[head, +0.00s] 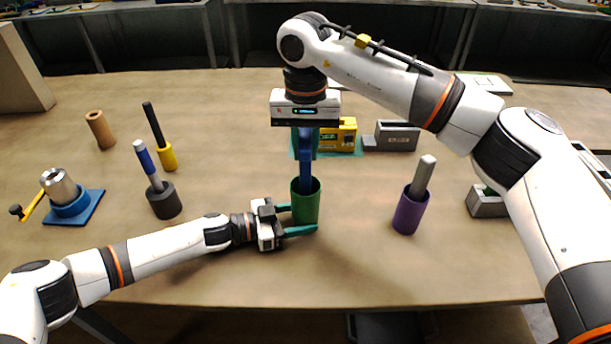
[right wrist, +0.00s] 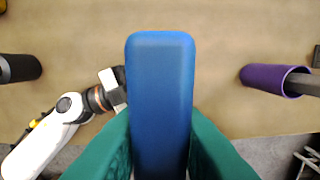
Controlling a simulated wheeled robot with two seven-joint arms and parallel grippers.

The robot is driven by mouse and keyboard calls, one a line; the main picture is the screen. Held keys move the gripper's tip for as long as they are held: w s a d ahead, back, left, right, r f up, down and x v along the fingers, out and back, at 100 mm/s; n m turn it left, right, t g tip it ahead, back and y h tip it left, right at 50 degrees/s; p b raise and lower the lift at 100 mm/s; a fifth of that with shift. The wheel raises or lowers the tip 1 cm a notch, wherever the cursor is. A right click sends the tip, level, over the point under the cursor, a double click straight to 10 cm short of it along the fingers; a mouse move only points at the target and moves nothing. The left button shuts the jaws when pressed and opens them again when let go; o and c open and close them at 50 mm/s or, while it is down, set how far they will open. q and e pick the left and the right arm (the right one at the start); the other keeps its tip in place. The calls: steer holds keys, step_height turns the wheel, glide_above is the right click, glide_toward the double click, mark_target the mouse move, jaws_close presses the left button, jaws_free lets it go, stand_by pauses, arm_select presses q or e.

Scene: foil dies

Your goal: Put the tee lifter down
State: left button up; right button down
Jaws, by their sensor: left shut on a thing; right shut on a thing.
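A blue bar-shaped tool (head: 306,168), which I take to be the tee lifter, is upright in my right gripper (head: 304,148). Its lower end goes into the mouth of a green cup (head: 307,208), and the cup wall hides that end. In the right wrist view the blue tool (right wrist: 160,95) fills the middle, with the teal fingers shut on both sides of it. My left gripper (head: 301,218) comes in from the left, with its teal fingers closed around the green cup, which stands upright on the table.
A purple cup (head: 408,215) with a grey rod stands to the right. A yellow box (head: 346,136) and a grey block (head: 397,135) are behind. A dark cup (head: 164,203), a yellow holder (head: 167,158) and a blue-based fixture (head: 73,207) stand left. The front table is mostly clear.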

mark_target(305, 175)
steer(key=shift+f, duration=3.5)
steer(key=shift+f, duration=0.1)
steer(key=c, duration=1.5)
jaws_free()
steer(key=shift+f, duration=0.1)
step_height(305, 175, up, 12)
steer(key=shift+r, duration=0.2)
arm_select(q)
steer(key=o, duration=0.9)
steer(key=shift+c, duration=0.2)
